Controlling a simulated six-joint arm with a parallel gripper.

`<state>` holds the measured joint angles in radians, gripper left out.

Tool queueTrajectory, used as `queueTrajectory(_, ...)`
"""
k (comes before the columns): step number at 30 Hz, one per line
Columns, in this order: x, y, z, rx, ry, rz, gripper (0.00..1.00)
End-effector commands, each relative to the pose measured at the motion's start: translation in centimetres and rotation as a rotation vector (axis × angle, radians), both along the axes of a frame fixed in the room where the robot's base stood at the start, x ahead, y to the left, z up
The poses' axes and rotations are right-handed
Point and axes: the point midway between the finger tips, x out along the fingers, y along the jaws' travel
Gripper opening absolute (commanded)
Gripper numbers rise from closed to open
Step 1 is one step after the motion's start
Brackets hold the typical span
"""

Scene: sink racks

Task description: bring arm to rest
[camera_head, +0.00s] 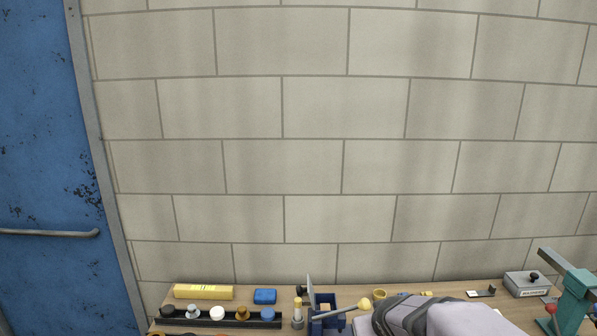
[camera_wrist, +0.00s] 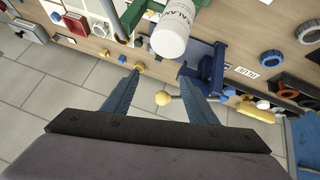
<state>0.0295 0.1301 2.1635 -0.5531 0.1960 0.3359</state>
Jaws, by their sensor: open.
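My gripper (camera_wrist: 158,76) shows in the wrist view with its two blue-grey fingers spread apart. I see nothing held between them. A yellow ball (camera_wrist: 162,99) on a thin rod appears between the fingers in the picture; I cannot tell how far below them it is. In the head view the grey-covered part of my arm (camera_head: 440,315) is at the bottom right of centre, and the fingers cannot be made out there.
A blue vise (camera_wrist: 207,68) and a white labelled bottle (camera_wrist: 174,34) are beyond the fingertips. On the bench are a yellow block (camera_head: 203,292), a blue block (camera_head: 265,296) and a black rack of knobs (camera_head: 180,314). A green press (camera_head: 573,300) stands at right. The wall above is bare.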

Motion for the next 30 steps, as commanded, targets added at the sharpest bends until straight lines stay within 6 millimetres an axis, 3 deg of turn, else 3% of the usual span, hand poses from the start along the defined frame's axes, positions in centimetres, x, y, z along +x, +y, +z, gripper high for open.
queueTrajectory(3,-6.8,-0.1,-2.0,0.021,0.173,-0.067,0.53)
queueTrajectory(9,-17.1,1.3,-4.6,0.087,0.438,-0.123,0.53)
queueTrajectory(12,-21.2,2.4,-5.3,0.123,0.54,-0.134,0.53)
queueTrajectory(15,-23.9,3.2,-5.6,0.152,0.61,-0.136,0.53)
queueTrajectory(21,-26.0,4.0,-5.9,0.178,0.665,-0.136,0.53)
queueTrajectory(30,-26.0,4.0,-5.9,0.178,0.665,-0.137,0.53)
